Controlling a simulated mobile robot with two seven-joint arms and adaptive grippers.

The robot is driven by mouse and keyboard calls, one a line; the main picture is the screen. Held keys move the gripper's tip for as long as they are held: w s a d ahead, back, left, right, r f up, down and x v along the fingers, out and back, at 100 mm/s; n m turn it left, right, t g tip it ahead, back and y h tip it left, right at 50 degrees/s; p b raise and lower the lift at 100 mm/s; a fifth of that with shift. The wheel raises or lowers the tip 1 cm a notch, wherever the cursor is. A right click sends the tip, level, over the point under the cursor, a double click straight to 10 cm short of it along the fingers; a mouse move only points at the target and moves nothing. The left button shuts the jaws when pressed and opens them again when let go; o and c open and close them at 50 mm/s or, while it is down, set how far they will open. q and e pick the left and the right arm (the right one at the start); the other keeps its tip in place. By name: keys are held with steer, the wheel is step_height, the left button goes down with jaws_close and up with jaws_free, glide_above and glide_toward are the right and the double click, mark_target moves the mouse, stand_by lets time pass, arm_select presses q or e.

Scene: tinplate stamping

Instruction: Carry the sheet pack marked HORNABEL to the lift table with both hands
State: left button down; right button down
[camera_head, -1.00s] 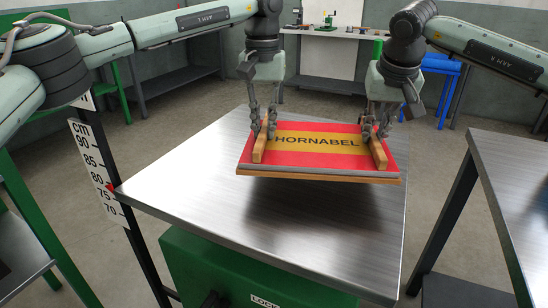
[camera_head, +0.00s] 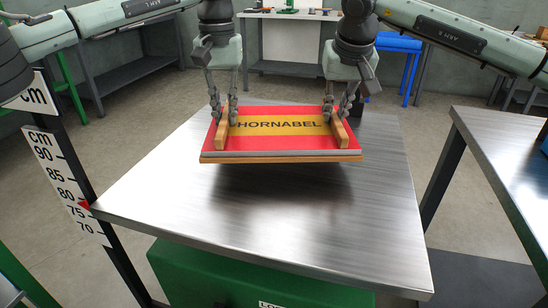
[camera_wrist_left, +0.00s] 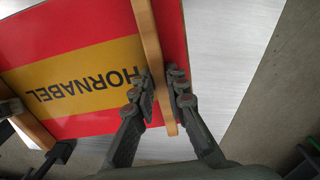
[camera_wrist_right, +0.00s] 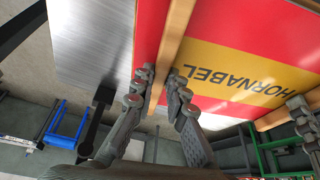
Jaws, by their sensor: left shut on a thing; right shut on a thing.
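The sheet pack marked HORNABEL (camera_head: 280,142) is red with a yellow band and has a wooden bar along each side. It hangs above the steel top of the lift table (camera_head: 320,220), with a shadow beneath it. My left gripper (camera_head: 223,116) is shut on the left wooden bar, also seen in the left wrist view (camera_wrist_left: 162,100). My right gripper (camera_head: 337,116) is shut on the right wooden bar, also seen in the right wrist view (camera_wrist_right: 165,90). The pack looks about level. The gap to the table top is hard to judge.
A height scale (camera_head: 62,175) on a dark post stands at the table's left, its red pointer near 75. Another steel-topped table (camera_head: 510,160) stands at the right across a floor gap. A bench (camera_head: 300,18) and a blue rack (camera_head: 398,45) are at the back.

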mark_target(330, 132)
arm_select(q)
steer(key=shift+w+a+f, duration=0.1)
steer(key=shift+a+f, duration=0.05)
steer(key=shift+f, duration=0.1)
arm_select(e)
steer(key=shift+w+a+f, duration=0.1)
steer(key=shift+w+f, duration=0.05)
steer(key=shift+f, duration=0.1)
arm_select(q)
steer(key=shift+w+a+r, duration=0.1)
arm_select(e)
steer(key=shift+w+a+r, duration=0.1)
steer(key=shift+r, duration=0.05)
